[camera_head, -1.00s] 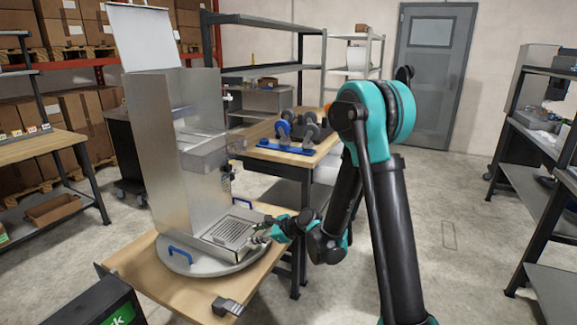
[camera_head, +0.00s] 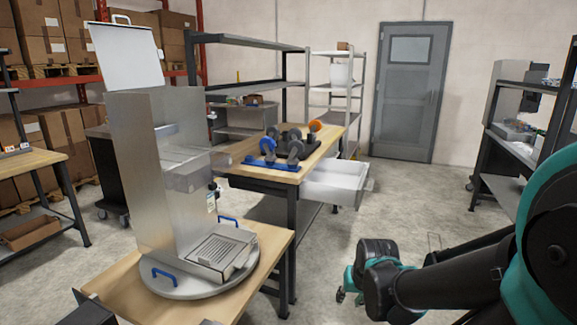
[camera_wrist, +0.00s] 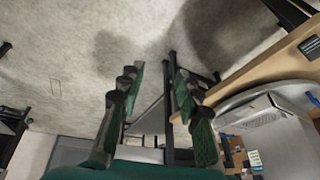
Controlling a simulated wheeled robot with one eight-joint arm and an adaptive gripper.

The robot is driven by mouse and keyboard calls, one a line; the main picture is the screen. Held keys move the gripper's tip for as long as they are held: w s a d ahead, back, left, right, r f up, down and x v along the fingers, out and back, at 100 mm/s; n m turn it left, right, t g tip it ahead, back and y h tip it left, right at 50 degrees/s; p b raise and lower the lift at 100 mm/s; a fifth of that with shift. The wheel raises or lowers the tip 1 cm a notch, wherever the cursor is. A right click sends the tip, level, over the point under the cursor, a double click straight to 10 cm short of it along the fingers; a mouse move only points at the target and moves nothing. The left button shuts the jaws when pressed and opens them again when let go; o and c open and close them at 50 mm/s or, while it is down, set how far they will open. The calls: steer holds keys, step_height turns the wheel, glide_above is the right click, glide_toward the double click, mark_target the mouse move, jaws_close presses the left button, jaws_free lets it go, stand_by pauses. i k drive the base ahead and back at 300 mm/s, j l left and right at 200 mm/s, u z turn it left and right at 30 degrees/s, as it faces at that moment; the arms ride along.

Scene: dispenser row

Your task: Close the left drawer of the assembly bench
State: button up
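The assembly bench (camera_head: 322,149) has a wooden top and dark legs and stands behind the dispenser. A pale, translucent drawer (camera_head: 338,186) sticks out open from its right side, empty as far as I can see. My gripper (camera_head: 346,294) hangs in front of the drawer and lower in the head view, over open floor and apart from the drawer. In the wrist view the two green fingers of my gripper (camera_wrist: 153,80) are spread with nothing between them. I cannot make out the drawer in the wrist view.
A steel dispenser (camera_head: 155,160) stands on a round grey turntable (camera_head: 187,292) on the nearer wooden table (camera_head: 268,246), left of my gripper. Blue and grey parts (camera_head: 272,160) sit on the bench. Shelving (camera_head: 520,192) stands at right; the floor between is clear.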

mark_target(338, 182)
steer(key=i+l+z, duration=0.1)
steer(key=l, duration=0.2)
steer(key=i+l+z, duration=0.15)
steer(key=l, duration=0.15)
steer(key=i+l, duration=0.1)
steer(key=i, duration=0.3)
steer(key=i+l+u, duration=0.1)
steer(key=i, duration=0.3)
